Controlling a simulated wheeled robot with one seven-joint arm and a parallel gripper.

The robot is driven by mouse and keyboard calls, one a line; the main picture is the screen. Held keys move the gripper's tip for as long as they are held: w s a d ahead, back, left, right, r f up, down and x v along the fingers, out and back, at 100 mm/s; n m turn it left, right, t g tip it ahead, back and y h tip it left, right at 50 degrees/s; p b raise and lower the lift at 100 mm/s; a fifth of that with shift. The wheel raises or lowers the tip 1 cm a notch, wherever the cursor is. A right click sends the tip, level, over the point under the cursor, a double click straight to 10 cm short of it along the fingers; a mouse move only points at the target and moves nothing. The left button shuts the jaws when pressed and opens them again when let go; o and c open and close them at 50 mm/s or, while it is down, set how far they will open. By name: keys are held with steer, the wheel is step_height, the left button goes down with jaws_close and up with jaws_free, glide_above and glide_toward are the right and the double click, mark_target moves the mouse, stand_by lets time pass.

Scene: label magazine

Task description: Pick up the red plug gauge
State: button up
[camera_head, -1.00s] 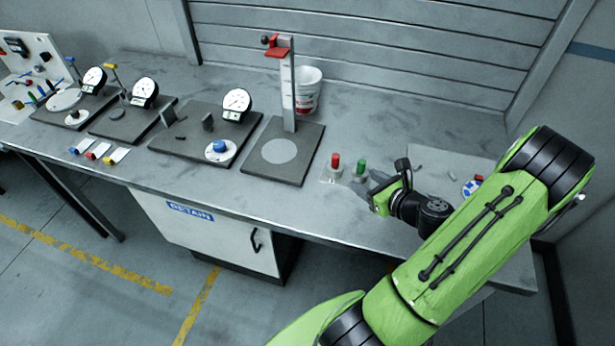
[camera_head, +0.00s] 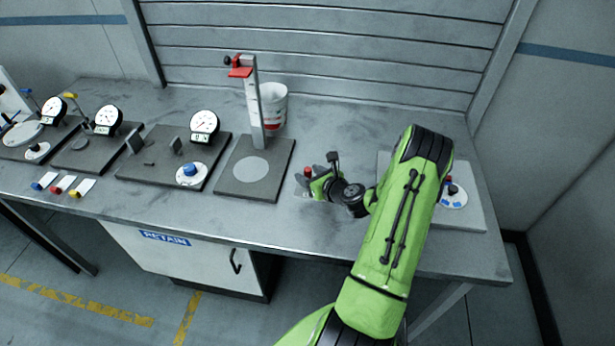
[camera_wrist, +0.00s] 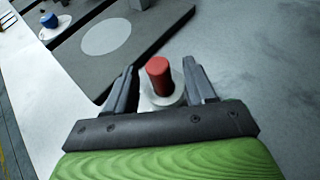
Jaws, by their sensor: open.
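The red plug gauge (camera_wrist: 158,76) stands upright in a pale base (camera_wrist: 172,97) in the wrist view. It shows between the two dark fingers of my gripper (camera_wrist: 162,85), which are open with a gap on either side of it. In the head view the red plug gauge (camera_head: 308,171) is a small red top just left of my gripper (camera_head: 320,178). The green plug gauge is hidden in both current views.
A dark plate with a grey disc (camera_head: 251,170) and a height stand (camera_head: 254,105) is left of my gripper. A white bucket (camera_head: 273,105) stands behind. A grey board (camera_head: 467,212) lies to the right. The bench behind my gripper is clear.

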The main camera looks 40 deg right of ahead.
steer(key=shift+s, duration=0.1)
steer(key=shift+c, duration=1.3)
jaws_close()
steer(key=shift+r, duration=0.1)
